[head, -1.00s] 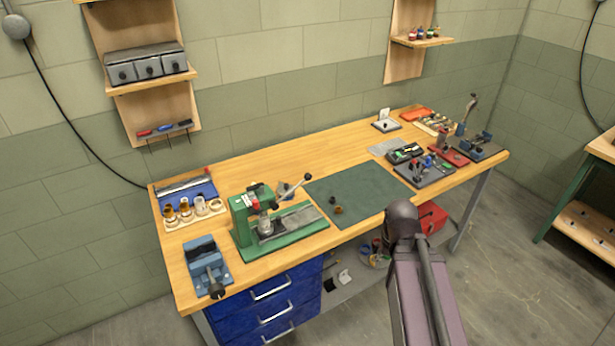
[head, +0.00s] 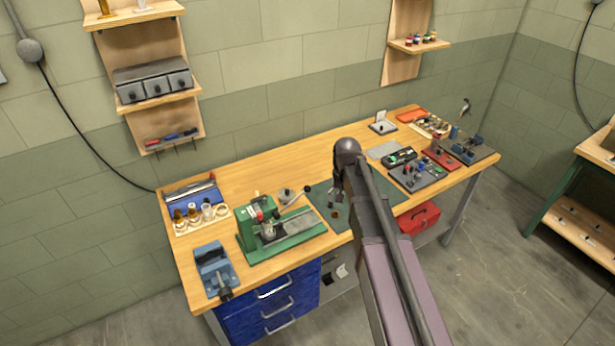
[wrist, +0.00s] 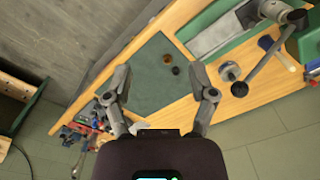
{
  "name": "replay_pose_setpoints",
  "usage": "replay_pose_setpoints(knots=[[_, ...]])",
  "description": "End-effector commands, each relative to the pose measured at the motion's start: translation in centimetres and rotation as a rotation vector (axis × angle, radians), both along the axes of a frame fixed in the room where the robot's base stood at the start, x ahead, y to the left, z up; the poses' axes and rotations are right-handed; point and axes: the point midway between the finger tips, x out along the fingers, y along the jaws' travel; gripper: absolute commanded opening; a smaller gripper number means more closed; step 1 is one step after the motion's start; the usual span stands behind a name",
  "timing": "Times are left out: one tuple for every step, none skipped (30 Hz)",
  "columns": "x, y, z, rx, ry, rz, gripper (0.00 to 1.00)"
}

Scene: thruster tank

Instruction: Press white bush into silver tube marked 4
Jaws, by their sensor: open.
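My gripper (head: 338,197) is open and empty above the dark green mat (head: 361,200), its two fingers spread wide in the wrist view (wrist: 160,97). A small brown ring (wrist: 167,59) and a black piece (wrist: 176,71) lie on the mat beyond the fingers. The green press (head: 250,236) stands left of the mat, with a grey metal bed. A wooden holder (head: 184,233) at the bench's left holds several brown and pale round pieces (head: 207,209). I cannot tell which piece is the white bush. No number 4 is readable, so I cannot identify the silver tube.
A blue vise (head: 214,268) sits at the front left corner. A round grey part and the press lever (head: 299,195) stand near the mat's left edge. Fixtures (head: 418,174) crowd the bench's right end. The back middle of the bench (head: 290,165) is clear.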

Motion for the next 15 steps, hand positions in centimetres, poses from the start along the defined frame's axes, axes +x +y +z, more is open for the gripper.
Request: replay_pose_setpoints(knots=[[1.9,1.4,2.1,0.001,0.0,-0.006,0.73],[2.6,2.1,2.7,0.002,0.0,-0.009,0.73],[3.4,3.1,3.5,0.003,0.0,-0.016,0.73],[4.1,3.7,4.0,0.004,0.0,-0.021,0.73],[4.7,4.4,4.6,0.004,0.0,-0.026,0.73],[5.4,5.3,5.3,0.005,0.0,-0.032,0.73],[6.0,6.0,5.7,0.006,0.0,-0.035,0.73],[6.5,6.6,6.2,0.006,0.0,-0.041,0.73],[7.0,7.3,6.7,0.007,0.001,-0.046,0.73],[7.4,7.9,7.1,0.007,0.001,-0.049,0.73],[7.8,8.4,7.4,0.008,0.001,-0.053,0.73],[8.2,9.0,7.7,0.008,0.001,-0.056,0.73],[8.5,9.3,8.0,0.009,0.001,-0.059,0.73],[8.7,9.6,8.2,0.009,0.001,-0.062,0.73],[8.9,10.0,8.3,0.009,0.001,-0.065,0.73]])
